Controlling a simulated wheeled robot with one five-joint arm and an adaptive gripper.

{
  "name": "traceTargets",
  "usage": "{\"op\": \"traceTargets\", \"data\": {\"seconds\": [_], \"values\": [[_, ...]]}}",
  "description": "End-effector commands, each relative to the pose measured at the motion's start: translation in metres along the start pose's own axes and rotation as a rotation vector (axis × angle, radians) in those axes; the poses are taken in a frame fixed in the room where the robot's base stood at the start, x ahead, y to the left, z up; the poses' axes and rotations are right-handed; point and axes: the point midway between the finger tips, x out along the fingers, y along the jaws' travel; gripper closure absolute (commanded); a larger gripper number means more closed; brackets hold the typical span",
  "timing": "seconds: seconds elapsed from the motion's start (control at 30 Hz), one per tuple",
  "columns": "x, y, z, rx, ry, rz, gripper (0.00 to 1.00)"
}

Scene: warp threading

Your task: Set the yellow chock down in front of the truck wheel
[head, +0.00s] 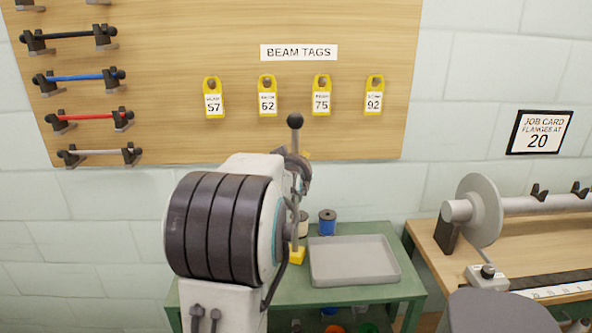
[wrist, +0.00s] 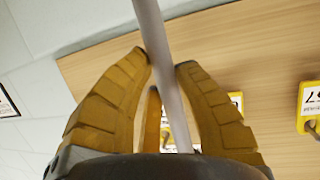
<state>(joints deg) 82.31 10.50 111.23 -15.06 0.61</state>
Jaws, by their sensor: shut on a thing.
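My gripper (head: 299,160) is raised in front of the wall board, partly hidden by my own arm. I see no truck wheel in either view.
A grey tray (head: 354,262) and a blue spool (head: 327,222) stand on the green table (head: 412,275). A wooden bench (head: 440,252) with a flanged beam (head: 482,212) is at right. Yellow beam tags (head: 268,97) hang on the board (head: 180,40).

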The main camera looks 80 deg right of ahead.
Motion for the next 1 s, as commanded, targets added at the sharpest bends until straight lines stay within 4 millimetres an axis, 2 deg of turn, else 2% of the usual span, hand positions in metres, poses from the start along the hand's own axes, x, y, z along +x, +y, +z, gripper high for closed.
{"op": "traceTargets", "data": {"seconds": [0.1, 0.13, 0.37, 0.73, 0.87, 1.0], "values": [[-0.001, -0.001, -0.004, 0.002, 0.007, -0.001, 1.0], [0.0, -0.001, 0.001, -0.001, -0.005, -0.001, 0.72], [0.0, -0.001, 0.001, -0.001, -0.004, -0.001, 0.52], [-0.005, -0.001, -0.001, -0.001, -0.001, -0.001, 0.52], [-0.018, -0.001, -0.001, -0.001, -0.001, -0.001, 0.52], [-0.039, -0.001, -0.001, -0.001, 0.0, -0.001, 0.52]]}}
